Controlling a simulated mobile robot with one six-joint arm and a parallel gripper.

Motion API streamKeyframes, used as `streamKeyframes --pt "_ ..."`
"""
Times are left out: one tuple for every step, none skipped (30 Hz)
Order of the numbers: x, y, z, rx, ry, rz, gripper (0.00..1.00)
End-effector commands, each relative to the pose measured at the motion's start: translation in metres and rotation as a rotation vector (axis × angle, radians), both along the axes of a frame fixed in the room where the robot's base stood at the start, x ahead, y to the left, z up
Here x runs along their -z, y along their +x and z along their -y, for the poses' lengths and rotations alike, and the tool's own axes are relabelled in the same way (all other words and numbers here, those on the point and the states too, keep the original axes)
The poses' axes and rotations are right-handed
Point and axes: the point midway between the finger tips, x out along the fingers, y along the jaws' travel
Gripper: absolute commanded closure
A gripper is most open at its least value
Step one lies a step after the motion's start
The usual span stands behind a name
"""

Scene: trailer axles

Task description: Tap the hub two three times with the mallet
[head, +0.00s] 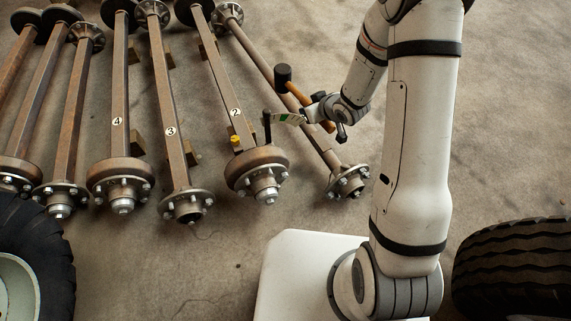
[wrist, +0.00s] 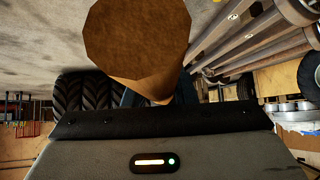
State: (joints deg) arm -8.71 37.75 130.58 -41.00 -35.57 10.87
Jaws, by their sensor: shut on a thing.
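The mallet shows in the head view with a black head (head: 283,78) and an orange-brown wooden handle (head: 299,96). My gripper (head: 268,124) is shut on the mallet, beside the axle marked 2 (head: 235,112). The mallet head points up and away in the picture. Hub two (head: 264,186) is at the near end of that axle, a silver hub with studs on a rusty drum. The mallet head is apart from it. In the wrist view, the round butt of the handle (wrist: 137,40) is large and close, above the dark jaw edge (wrist: 160,120). The gripping contact is largely hidden.
The axle marked 3 (head: 170,131) and the axle marked 4 (head: 117,122) lie to the left. An axle with a studded hub (head: 348,181) lies just right of axle two. Tyres stand at lower left (head: 30,250) and lower right (head: 515,265). Concrete floor is clear below the hubs.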

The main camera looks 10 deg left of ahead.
Motion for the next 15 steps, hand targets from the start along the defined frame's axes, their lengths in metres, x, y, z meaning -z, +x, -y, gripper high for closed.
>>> streamKeyframes --pt "0.033 -0.003 -0.008 -0.036 0.002 0.001 1.0" --pt "0.043 -0.005 -0.012 -0.058 0.002 0.002 1.0" --pt "0.057 -0.007 -0.018 -0.086 0.002 0.003 1.0" --pt "0.068 -0.01 -0.022 -0.107 0.002 0.002 1.0" --pt "0.078 -0.012 -0.026 -0.127 0.002 0.001 1.0" --pt "0.092 -0.015 -0.031 -0.156 0.001 0.002 1.0" --pt "0.102 -0.018 -0.035 -0.177 0.002 0.003 1.0" --pt "0.112 -0.021 -0.039 -0.199 0.002 0.002 1.0" --pt "0.125 -0.024 -0.044 -0.226 0.002 0.003 1.0" --pt "0.134 -0.027 -0.047 -0.245 0.001 0.002 1.0" --pt "0.143 -0.029 -0.05 -0.263 0.002 0.001 1.0" --pt "0.153 -0.032 -0.054 -0.288 0.001 0.002 1.0" --pt "0.16 -0.035 -0.057 -0.303 0.002 0.003 1.0" --pt "0.166 -0.037 -0.06 -0.318 0.002 0.002 1.0" --pt "0.174 -0.04 -0.063 -0.337 0.003 0.002 1.0"
